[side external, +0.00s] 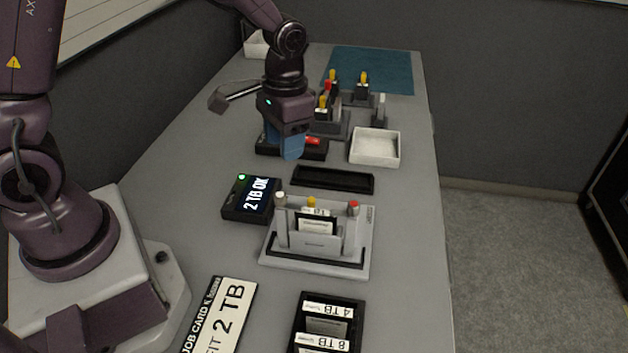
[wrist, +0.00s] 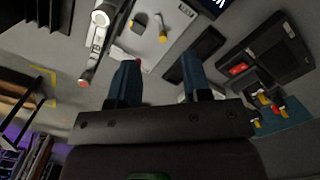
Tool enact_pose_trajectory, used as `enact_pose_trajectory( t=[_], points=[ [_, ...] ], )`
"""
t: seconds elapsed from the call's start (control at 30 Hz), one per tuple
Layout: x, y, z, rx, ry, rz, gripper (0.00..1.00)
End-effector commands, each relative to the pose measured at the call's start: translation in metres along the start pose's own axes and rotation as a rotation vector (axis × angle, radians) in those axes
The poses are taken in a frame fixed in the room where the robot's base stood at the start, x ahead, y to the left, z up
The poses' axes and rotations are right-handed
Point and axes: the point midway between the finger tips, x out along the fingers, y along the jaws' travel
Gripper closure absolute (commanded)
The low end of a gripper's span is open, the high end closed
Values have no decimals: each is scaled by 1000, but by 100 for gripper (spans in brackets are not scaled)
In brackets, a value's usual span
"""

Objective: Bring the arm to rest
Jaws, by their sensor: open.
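My gripper (side external: 291,150) has blue fingers and hangs pointing down over the table, near a low black dock with a red part (side external: 312,141). In the wrist view its two fingers (wrist: 160,68) stand apart with nothing between them. I cannot tell its exact height above the table. My arm reaches over from the left side. A grey fixture (side external: 272,255) stands nearer the camera, apart from the gripper, with a labelled module (side external: 317,226) upright in it between posts. A black display (side external: 250,197) beside it reads "2 TB OK" with a green light.
An empty black tray (side external: 333,180) and a white bin (side external: 375,147) lie close to the gripper. Holders with yellow- and red-topped tools (side external: 330,115) stand behind it. A module rack (side external: 328,310) and a "2 TB" job card (side external: 222,318) lie in front. A blue mat (side external: 370,68) is at the far end.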

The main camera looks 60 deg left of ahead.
Motion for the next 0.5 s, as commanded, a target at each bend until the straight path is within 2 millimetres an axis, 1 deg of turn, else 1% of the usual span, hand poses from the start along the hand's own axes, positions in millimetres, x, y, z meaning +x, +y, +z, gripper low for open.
enact_pose_trajectory(
  t=[0.03,0.2,0.3,0.4,0.5],
  points=[
    [-18,-1,12,-2,26,-9,56],
    [-66,-2,54,-12,113,-23,56],
    [-90,-2,80,-22,180,-23,56],
    [-109,-1,104,-26,257,-19,56],
    [-124,1,126,-30,338,-10,56]
  ],
)
